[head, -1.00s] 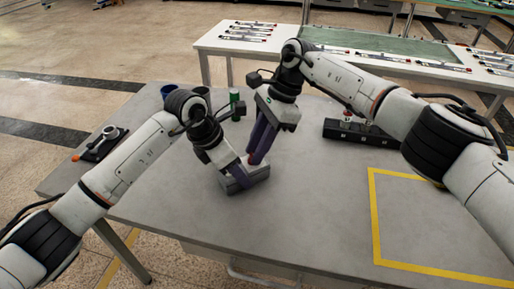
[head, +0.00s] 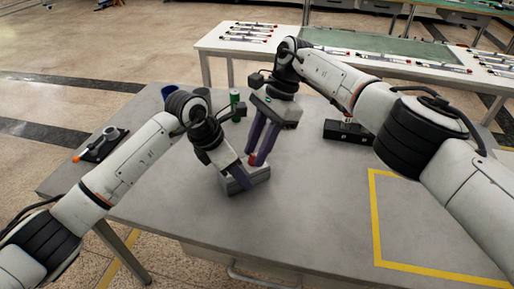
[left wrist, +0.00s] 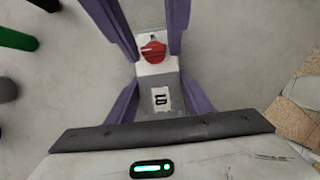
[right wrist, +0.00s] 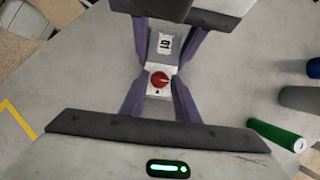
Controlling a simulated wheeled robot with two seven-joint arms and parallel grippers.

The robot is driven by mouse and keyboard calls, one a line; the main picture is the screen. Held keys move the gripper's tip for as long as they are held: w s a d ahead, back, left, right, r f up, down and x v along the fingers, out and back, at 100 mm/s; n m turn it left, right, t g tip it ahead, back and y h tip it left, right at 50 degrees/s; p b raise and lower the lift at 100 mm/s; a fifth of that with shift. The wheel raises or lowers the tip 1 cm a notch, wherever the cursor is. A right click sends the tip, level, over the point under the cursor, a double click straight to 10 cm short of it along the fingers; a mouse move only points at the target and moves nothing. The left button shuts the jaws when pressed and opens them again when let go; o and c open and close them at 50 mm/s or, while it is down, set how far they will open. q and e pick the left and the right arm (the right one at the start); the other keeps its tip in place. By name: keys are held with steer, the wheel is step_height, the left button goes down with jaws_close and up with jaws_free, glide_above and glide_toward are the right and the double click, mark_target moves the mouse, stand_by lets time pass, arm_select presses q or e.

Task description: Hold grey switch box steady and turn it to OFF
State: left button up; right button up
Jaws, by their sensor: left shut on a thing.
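The grey switch box (head: 261,176) stands on the grey table with a red rotary knob (head: 252,160) on top. The knob shows in the left wrist view (left wrist: 153,51) and the right wrist view (right wrist: 159,80), beside a white label with a black symbol. My left gripper (head: 236,184) is shut on the box, one finger along each side at the label end. My right gripper (head: 257,161) is over the knob end, its fingers apart on either side of the knob, with small gaps visible. The knob's exact pointer direction is too small to read.
A green cylinder (head: 235,97) and blue cup (head: 168,90) stand behind the arms. A black tray with a part (head: 100,146) lies at the left edge. A black block (head: 345,132) sits at the back right. The yellow-outlined area (head: 375,215) is empty.

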steer(key=shift+o, duration=1.2)
step_height(320, 180, up, 10)
arm_select(q)
steer(key=o, duration=1.3)
steer(key=shift+r, duration=0.15)
